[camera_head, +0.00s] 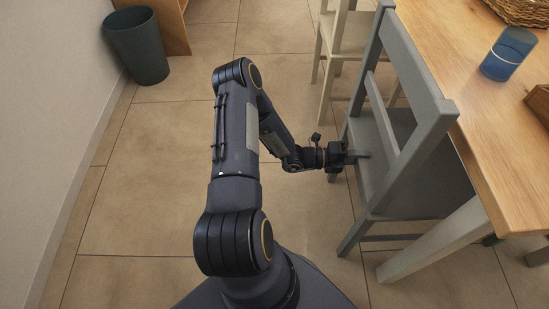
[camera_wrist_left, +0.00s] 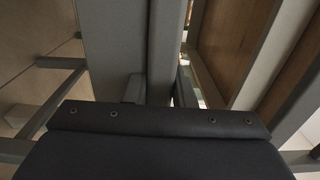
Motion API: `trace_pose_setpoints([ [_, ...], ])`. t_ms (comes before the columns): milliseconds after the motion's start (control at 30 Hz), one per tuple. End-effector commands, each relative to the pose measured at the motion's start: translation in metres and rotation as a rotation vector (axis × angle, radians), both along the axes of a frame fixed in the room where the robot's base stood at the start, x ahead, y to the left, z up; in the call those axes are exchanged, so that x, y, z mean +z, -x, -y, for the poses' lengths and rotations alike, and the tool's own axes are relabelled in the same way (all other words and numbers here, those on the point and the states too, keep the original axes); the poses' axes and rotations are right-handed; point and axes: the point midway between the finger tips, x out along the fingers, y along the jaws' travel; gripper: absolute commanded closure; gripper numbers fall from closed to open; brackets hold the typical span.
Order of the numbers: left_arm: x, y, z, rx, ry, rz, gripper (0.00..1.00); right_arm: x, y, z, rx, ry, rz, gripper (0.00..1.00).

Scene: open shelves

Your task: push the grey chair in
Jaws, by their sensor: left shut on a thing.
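The grey chair (camera_head: 430,110) stands at the left edge of the wooden table (camera_head: 480,75), its backrest on the side away from the table. Part of its seat seems to lie under the tabletop. My left gripper (camera_head: 356,155) is low at the back of the chair, shut on a grey part near the rear of the seat. Exactly which part is hard to tell. In the left wrist view, grey chair surfaces (camera_wrist_left: 120,50) fill the middle above the dark gripper body. My right gripper is not in view.
A pale chair (camera_head: 345,40) stands just beyond the grey one. A blue cup (camera_head: 508,53) and a wicker basket (camera_head: 520,10) are on the table. A dark bin (camera_head: 138,45) stands by the left wall. The tiled floor on the left is clear.

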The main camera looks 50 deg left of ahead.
Motion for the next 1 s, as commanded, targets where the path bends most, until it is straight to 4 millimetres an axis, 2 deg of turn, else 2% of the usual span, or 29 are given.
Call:
trace_pose_setpoints([
  [267,-0.0032,0.0053,-0.0003,-0.006,-0.006,-0.016,1.00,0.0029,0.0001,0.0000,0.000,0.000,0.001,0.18],
  [300,-0.0031,0.0055,-0.0004,-0.006,-0.007,-0.017,0.73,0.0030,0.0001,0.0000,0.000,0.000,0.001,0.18],
  [467,-0.0016,0.0047,-0.0012,-0.004,-0.006,-0.012,0.53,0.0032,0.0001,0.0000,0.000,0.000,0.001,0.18],
  [1000,0.0010,0.0072,-0.0063,0.001,-0.004,-0.008,0.53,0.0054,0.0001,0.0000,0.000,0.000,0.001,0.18],
])
